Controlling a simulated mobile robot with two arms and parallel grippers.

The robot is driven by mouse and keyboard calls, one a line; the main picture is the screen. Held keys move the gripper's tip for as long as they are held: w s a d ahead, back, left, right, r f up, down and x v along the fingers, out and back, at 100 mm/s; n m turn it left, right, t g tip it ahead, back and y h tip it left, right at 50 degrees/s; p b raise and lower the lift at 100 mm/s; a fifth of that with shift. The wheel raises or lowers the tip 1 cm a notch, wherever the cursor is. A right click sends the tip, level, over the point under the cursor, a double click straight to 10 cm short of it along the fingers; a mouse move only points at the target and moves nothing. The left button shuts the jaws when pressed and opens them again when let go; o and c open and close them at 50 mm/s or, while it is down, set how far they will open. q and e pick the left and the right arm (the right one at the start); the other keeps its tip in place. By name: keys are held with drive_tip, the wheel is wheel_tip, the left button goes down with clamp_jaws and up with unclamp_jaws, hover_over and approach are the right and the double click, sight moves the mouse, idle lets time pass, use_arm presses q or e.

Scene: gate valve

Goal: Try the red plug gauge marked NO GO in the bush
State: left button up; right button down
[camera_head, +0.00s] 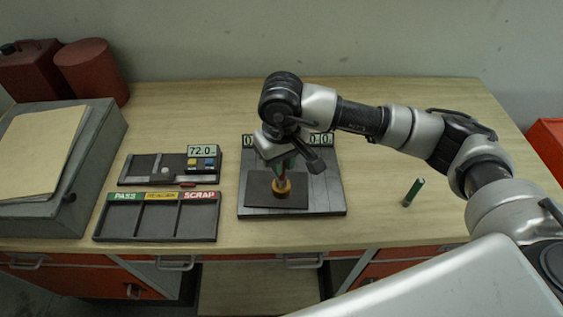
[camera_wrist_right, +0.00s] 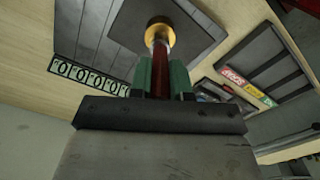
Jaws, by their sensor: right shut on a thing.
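My right gripper (camera_head: 284,168) is shut on the red plug gauge (camera_wrist_right: 161,72), with its green finger pads on either side of the handle in the right wrist view (camera_wrist_right: 162,80). The brass bush (camera_head: 281,188) stands on a dark plate on the grey fixture; it also shows in the wrist view (camera_wrist_right: 159,26). The gauge's grey metal end points down at the bush and meets its mouth in the picture. I cannot tell whether the end is inside the bush or only at its rim. The NO GO marking cannot be read. My left gripper is not in view.
At left are a PASS/SCRAP tray (camera_head: 158,238), a gauge stand reading 72.0 (camera_head: 201,152) and a grey sloped box (camera_head: 95,165). Red cans (camera_head: 92,72) stand at the back left. The right bench top is mostly clear.

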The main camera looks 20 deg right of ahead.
use_arm(q)
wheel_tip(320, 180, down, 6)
drive_tip(key=b, duration=0.6)
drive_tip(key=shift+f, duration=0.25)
idle(6.9)
